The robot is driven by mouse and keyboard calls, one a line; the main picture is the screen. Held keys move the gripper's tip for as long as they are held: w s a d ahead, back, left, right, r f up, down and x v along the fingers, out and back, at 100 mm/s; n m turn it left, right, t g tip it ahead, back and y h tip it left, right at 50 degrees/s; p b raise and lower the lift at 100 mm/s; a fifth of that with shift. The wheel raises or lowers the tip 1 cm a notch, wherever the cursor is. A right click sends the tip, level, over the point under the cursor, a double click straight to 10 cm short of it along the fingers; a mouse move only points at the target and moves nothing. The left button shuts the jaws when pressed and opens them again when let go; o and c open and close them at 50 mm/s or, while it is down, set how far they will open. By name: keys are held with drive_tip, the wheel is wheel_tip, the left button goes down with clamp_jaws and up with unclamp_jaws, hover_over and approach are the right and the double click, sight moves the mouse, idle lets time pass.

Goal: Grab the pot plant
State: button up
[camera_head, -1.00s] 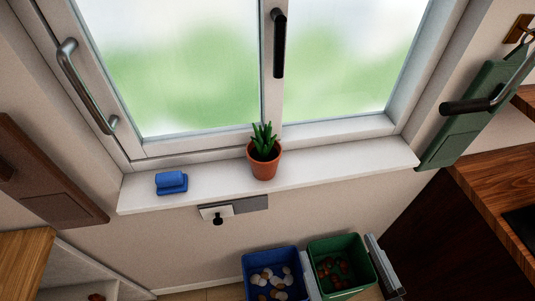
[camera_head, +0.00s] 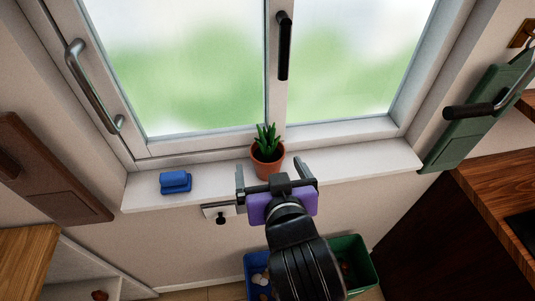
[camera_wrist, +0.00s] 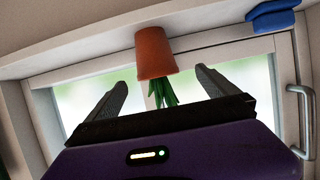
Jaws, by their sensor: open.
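The pot plant (camera_head: 267,158) is a terracotta pot with green spiky leaves. It stands upright on the white windowsill, near the middle of the window. My gripper (camera_head: 276,178) is in front of the pot, with its two fingers spread apart to the left and right. In the wrist view the pot (camera_wrist: 155,53) appears upside down, beyond and between the fingertips of my gripper (camera_wrist: 162,80). The fingers do not appear to touch the pot. The lower front of the pot is partly hidden by my gripper in the head view.
A blue object (camera_head: 175,182) lies on the windowsill (camera_head: 222,180) left of the pot. The window handle (camera_head: 284,46) is above the plant. A blue bin (camera_head: 256,264) and a green bin (camera_head: 357,262) stand below. The sill right of the pot is clear.

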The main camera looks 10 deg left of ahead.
sight(269, 159)
drive_tip(key=p+x, duration=0.1)
drive_tip(key=x, duration=0.6)
drive_tip(key=shift+w+d+f+p, duration=0.1)
drive_tip(key=shift+d+f+p, duration=0.1)
drive_tip(key=shift+p, duration=0.2)
drive_tip(key=shift+c, duration=0.5)
drive_tip(key=c, duration=1.5)
drive_tip(key=shift+c, duration=1)
drive_tip(key=shift+r, duration=0.15)
